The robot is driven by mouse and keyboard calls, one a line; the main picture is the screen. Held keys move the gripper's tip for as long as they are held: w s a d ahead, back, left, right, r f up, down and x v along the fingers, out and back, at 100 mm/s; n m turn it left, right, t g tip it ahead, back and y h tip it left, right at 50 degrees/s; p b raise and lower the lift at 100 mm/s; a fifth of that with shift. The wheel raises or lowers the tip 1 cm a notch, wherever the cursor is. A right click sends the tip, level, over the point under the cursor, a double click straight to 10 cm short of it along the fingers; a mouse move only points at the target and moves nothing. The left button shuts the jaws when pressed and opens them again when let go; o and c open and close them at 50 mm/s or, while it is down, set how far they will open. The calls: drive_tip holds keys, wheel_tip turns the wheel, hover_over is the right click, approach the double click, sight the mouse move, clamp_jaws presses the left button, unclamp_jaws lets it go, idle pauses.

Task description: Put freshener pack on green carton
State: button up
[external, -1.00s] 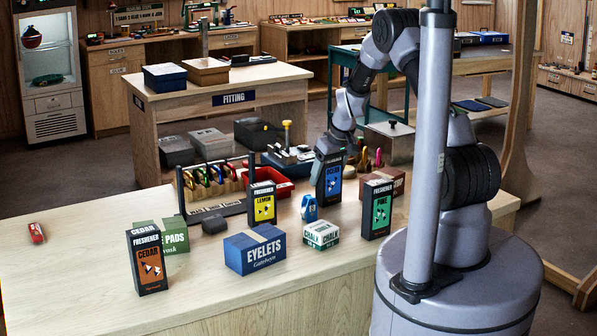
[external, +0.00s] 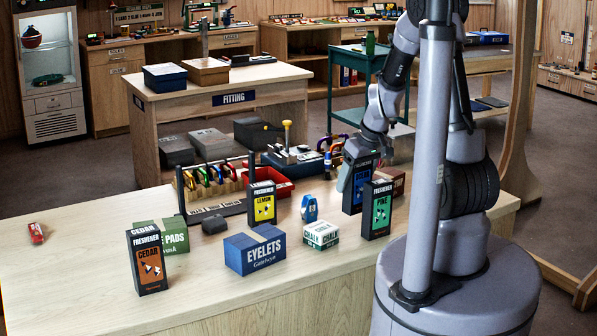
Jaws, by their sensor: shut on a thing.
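My gripper (external: 355,162) is shut on a dark freshener pack with a blue panel (external: 359,190), held upright behind the pine freshener pack. I cannot tell whether its base touches the bench. The green carton (external: 176,238), lettered "PADS", lies at the left of the bench, its left part hidden by the cedar freshener pack (external: 148,262). The lemon freshener pack (external: 262,204) stands near the bench middle, and the pine freshener pack (external: 377,211) stands at the right.
A blue eyelets box (external: 254,250), a chalk box (external: 320,235) and a blue tape-like item (external: 309,209) sit between my gripper and the green carton. A rack of carabiners (external: 215,178) and a red tray (external: 275,187) stand behind. The bench's front left is mostly clear.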

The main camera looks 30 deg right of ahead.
drive_tip(key=s+a+r+n+g+y+p, duration=0.15)
drive_tip(key=a+r+n, duration=0.25)
drive_tip(key=a, duration=1.4)
drive_tip(key=s+a+r+n+y+p, duration=0.1)
drive_tip(key=a+r+n+p, duration=0.25)
drive_tip(key=a, duration=1.45)
drive_tip(key=shift+n, duration=0.25)
drive_tip(key=w+a+f, duration=0.1)
drive_tip(key=w+a, duration=0.2)
drive_tip(key=w, duration=0.1)
drive_tip(key=w+a+f, duration=0.2)
drive_tip(key=w+a, duration=0.1)
drive_tip(key=w, duration=0.1)
drive_tip(key=w+a+f, duration=0.2)
drive_tip(key=w+a, duration=0.1)
drive_tip(key=w, duration=0.2)
drive_tip(key=shift+a+f, duration=0.15)
drive_tip(key=shift+a, duration=0.25)
drive_tip(key=shift+f, duration=0.15)
drive_tip(key=o, duration=1.4)
drive_tip(key=shift+o, duration=0.2)
